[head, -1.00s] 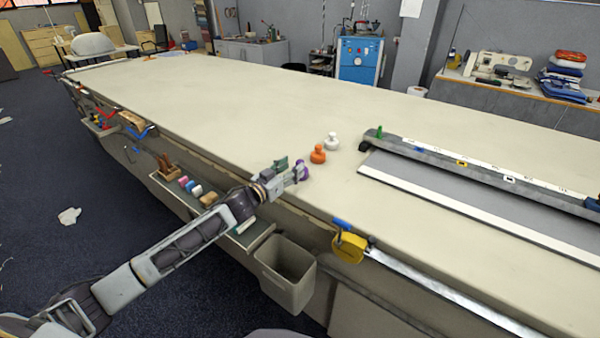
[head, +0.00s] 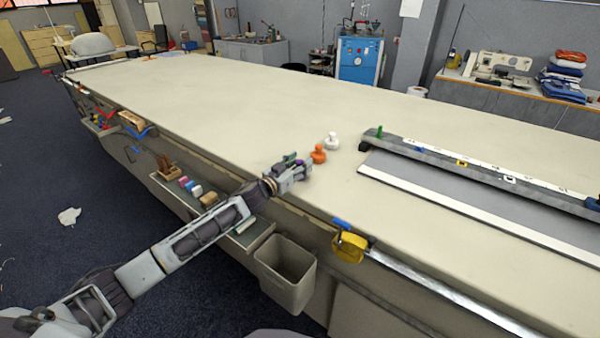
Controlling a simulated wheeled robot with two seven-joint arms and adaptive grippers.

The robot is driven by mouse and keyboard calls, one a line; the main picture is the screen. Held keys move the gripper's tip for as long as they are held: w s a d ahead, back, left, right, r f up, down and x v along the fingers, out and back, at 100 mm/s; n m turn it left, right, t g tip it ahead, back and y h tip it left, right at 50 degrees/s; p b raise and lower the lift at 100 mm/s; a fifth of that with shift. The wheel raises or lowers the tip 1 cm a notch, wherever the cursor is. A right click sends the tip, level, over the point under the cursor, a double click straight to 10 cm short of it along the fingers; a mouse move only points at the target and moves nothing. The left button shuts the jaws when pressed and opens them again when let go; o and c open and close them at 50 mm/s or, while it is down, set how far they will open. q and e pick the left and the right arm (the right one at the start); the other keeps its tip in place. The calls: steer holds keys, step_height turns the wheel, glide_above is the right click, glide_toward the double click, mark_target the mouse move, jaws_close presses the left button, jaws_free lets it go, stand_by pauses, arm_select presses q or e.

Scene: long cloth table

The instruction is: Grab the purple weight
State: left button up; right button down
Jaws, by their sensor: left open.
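The purple weight (head: 299,162) is at the near edge of the long cloth table (head: 230,110) in the head view. Only a small purple part of it shows; the rest is hidden by my left gripper. My left gripper (head: 298,168) is open, with its fingers at the purple weight. I cannot tell whether they touch it. An orange weight (head: 318,154) and a white weight (head: 332,141) stand on the table just beyond. My right gripper is not in view.
A grey rail (head: 480,170) with a green knob lies on the table to the right, beside a grey board. A bin (head: 286,272) hangs below the near edge, with a yellow tape measure (head: 349,247) to its right.

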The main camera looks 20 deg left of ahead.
arm_select(q)
steer(key=shift+w+d, duration=0.15)
steer(key=shift+w, duration=0.05)
stand_by(0.4)
steer(key=c, duration=1.1)
jaws_close()
steer(key=shift+w+r, duration=0.1)
steer(key=shift+r, duration=0.1)
